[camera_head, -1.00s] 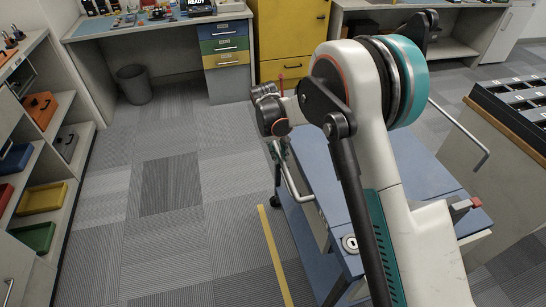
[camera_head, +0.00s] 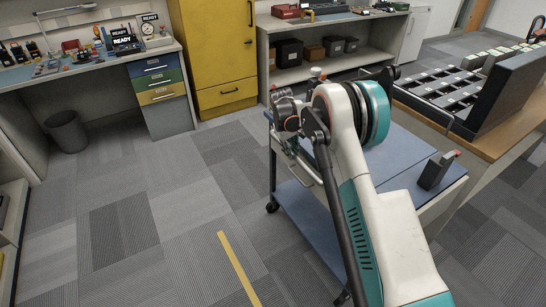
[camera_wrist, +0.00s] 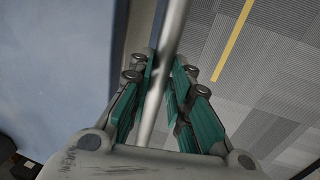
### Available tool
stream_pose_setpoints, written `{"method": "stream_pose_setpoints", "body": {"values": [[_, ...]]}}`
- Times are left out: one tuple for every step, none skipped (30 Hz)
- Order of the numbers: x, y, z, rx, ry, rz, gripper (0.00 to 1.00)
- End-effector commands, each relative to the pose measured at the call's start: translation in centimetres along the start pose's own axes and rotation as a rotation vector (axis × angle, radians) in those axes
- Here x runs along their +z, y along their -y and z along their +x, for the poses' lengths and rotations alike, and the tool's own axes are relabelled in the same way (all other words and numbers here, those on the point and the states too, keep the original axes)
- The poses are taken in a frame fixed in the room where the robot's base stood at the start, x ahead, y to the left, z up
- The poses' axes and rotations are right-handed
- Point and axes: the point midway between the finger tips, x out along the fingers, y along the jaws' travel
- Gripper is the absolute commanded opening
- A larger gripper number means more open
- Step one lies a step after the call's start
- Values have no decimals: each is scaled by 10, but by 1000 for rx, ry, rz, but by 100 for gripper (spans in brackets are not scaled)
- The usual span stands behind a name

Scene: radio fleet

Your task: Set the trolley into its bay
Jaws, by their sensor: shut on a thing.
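The trolley (camera_head: 402,154) has a blue top and a blue lower shelf (camera_head: 303,207), and stands upright on casters right of centre in the head view. My gripper (camera_head: 299,158) is at its left end, shut on the metal handle. In the wrist view, the green fingers of my gripper (camera_wrist: 162,85) close around the handle bar (camera_wrist: 152,112), with the trolley's blue surface (camera_wrist: 55,65) at left. My arm hides part of the trolley. A yellow floor line (camera_head: 238,268) lies left of it; I cannot tell whether it marks the bay.
A black device (camera_head: 436,170) stands on the trolley top. A wooden bench (camera_head: 500,139) with black trays is close on the right. A yellow cabinet (camera_head: 213,50), a drawer unit (camera_head: 160,93) and a shelf bench (camera_head: 338,66) line the back. A bin (camera_head: 67,132) stands left. Carpet is clear at left.

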Motion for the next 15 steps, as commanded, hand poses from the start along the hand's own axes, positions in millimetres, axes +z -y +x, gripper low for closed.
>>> {"method": "stream_pose_setpoints", "body": {"values": [[1,-15,3,2,2,5,0],[1,-21,4,1,2,5,0],[1,-29,6,1,2,5,0],[1,-35,7,1,2,5,0],[1,-40,8,0,2,4,0],[1,-46,9,0,2,4,0],[1,-50,10,-1,2,4,0],[1,-55,11,-1,2,4,0],[1,-60,12,-1,2,3,0],[1,-63,13,-2,2,2,0],[1,-66,14,-2,2,2,0],[1,-69,14,-2,2,2,0],[1,-71,15,-2,2,2,0],[1,-73,15,-2,2,2,0],[1,-76,16,-2,2,1,0]]}}
